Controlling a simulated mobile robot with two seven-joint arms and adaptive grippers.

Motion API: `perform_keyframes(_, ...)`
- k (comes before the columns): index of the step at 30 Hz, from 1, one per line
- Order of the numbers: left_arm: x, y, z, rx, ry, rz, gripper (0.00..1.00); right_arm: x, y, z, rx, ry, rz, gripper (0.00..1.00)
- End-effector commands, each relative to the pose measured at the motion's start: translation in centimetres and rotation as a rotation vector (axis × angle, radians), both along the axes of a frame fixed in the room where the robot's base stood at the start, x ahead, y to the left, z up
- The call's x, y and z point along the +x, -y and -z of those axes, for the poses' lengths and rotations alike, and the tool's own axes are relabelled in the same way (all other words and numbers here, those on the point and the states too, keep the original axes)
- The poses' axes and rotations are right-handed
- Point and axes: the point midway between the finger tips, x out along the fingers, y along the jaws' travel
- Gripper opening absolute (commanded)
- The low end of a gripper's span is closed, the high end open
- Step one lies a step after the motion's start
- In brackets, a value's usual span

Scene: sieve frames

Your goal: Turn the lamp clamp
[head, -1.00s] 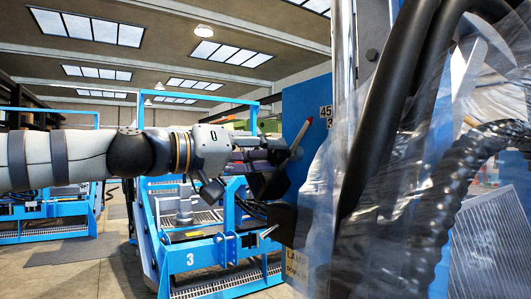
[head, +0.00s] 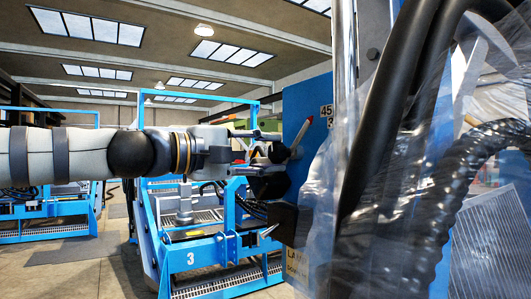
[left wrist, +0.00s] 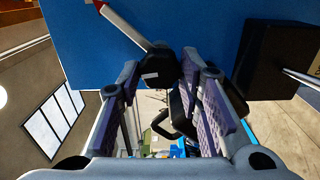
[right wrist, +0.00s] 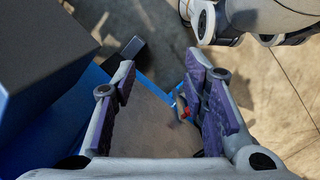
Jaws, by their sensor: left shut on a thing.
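The lamp clamp is a black hub (head: 281,153) on a blue panel, with a grey lever (head: 299,139) ending in a red tip. In the left wrist view the hub (left wrist: 160,66) sits between my fingertips, and the lever slants up to the left. My left gripper (head: 268,154) reaches it from the left, shut on the hub, one finger above and one below in the head view. My right gripper (right wrist: 158,85) shows only in its own wrist view; it is open and empty, pointing down at the floor.
The blue panel (head: 297,110) carries the clamp. A black box (head: 285,222) juts out below it, above a partly hidden label (head: 296,264). Clear plastic sheeting and thick black hoses (head: 385,110) crowd the right. A blue frame marked 3 (head: 190,258) stands behind.

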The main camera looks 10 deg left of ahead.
Motion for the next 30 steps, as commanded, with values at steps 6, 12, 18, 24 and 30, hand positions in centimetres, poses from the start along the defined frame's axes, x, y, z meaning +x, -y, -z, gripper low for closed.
perform_keyframes(6, -0.04, 0.04, -0.06, -0.101, -0.099, 0.001, 0.05, 0.0, 0.0, 0.0, 0.0, 0.0, 0.0, 0.4)
perform_keyframes(12, -0.04, 0.04, -0.06, -0.163, -0.161, 0.0, 0.05, 0.0, 0.0, 0.0, 0.0, 0.0, 0.0, 0.4)
perform_keyframes(18, -0.04, 0.04, -0.07, -0.196, -0.192, 0.001, 0.05, 0.0, 0.0, -0.01, 0.0, 0.0, 0.0, 0.4)
perform_keyframes(24, -0.05, 0.05, -0.08, -0.204, -0.2, 0.001, 0.05, 0.01, 0.0, -0.01, 0.0, 0.0, 0.0, 0.4)
perform_keyframes(30, -0.06, 0.04, -0.09, -0.204, -0.2, 0.001, 0.05, 0.01, 0.0, -0.01, 0.0, 0.0, 0.0, 0.4)
